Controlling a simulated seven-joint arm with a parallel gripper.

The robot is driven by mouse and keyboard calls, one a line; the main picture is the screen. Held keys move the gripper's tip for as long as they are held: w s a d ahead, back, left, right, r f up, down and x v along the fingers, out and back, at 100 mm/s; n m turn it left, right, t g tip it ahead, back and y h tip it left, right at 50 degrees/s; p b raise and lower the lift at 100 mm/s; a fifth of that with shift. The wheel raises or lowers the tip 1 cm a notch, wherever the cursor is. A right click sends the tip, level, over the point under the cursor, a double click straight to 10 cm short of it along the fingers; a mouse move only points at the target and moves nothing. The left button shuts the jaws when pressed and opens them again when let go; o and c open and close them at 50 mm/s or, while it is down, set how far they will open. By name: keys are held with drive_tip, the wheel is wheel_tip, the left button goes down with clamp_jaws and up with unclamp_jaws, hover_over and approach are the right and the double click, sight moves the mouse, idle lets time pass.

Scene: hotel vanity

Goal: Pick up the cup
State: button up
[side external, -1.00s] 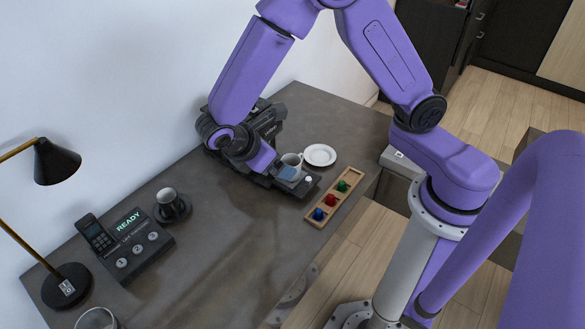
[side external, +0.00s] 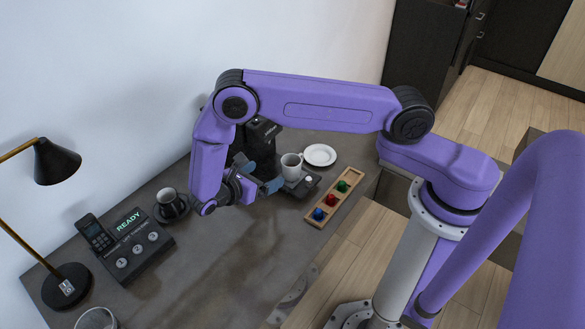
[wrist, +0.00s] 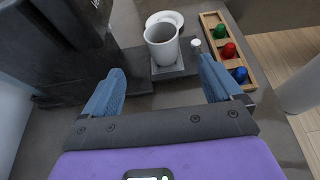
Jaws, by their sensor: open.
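A white cup (side external: 291,167) stands upright on the drip tray of the black coffee machine (side external: 257,138). A second cup, dark outside with a light inside (side external: 168,203), sits on a dark saucer at the left.
A white saucer (side external: 320,155) lies behind the cup. A wooden tray (side external: 333,199) with green, red and blue pieces is to its right. A control panel reading READY (side external: 125,243) and a lamp (side external: 66,286) stand at the left. The counter's front middle is clear.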

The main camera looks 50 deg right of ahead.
sight(296, 161)
drive_tip(key=x, duration=1.4)
drive_tip(key=shift+s+f, duration=0.15)
drive_tip(key=shift+s, duration=0.05)
drive_tip(key=c, duration=1.1)
drive_tip(key=shift+c, duration=0.2)
drive_tip(key=shift+r, duration=0.2)
